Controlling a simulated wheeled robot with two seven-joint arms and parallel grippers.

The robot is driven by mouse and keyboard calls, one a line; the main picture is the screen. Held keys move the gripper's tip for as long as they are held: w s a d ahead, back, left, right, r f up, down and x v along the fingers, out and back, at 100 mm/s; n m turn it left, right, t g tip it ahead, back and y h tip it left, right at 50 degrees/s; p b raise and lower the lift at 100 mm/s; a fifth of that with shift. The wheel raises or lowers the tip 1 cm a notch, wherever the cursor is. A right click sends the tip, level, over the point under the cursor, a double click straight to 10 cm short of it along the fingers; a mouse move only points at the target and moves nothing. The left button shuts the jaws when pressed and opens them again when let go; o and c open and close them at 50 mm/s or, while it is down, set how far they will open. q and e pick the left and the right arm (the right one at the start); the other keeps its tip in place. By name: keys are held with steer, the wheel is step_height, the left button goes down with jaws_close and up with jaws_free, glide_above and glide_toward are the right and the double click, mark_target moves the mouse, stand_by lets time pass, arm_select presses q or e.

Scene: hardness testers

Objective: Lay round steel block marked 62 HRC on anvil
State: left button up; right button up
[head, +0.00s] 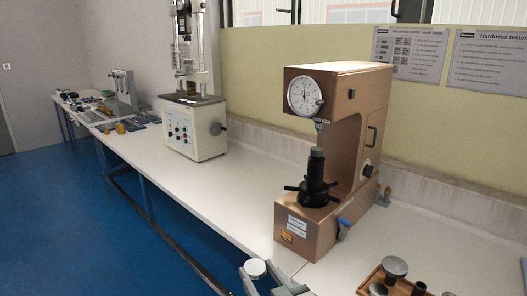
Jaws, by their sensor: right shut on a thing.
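A pale round steel block (256,268) shows at the bottom of the head view, near the front edge of the bench. My right gripper (263,281) is shut on it, partly cut off by the picture's lower edge. No marking can be read on the block. The tan hardness tester (338,100) stands ahead and to the right. Its anvil (317,153) is the small dark top of the black screw column, below the indenter, with nothing seen on it. The block is apart from the tester. My left gripper is not in view.
A wooden tray (373,283) with round metal pieces lies at the lower right. The tester's black handwheel (313,193) has spokes sticking out around the column. A blue-handled lever (344,224) juts from its base. The white bench (225,178) is clear left of the tester.

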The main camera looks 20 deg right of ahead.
mark_target(317, 153)
steer(key=shift+w+a, duration=0.35)
steer(key=shift+a, duration=0.25)
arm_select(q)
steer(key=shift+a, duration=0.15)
arm_select(e)
steer(key=shift+r, duration=0.1)
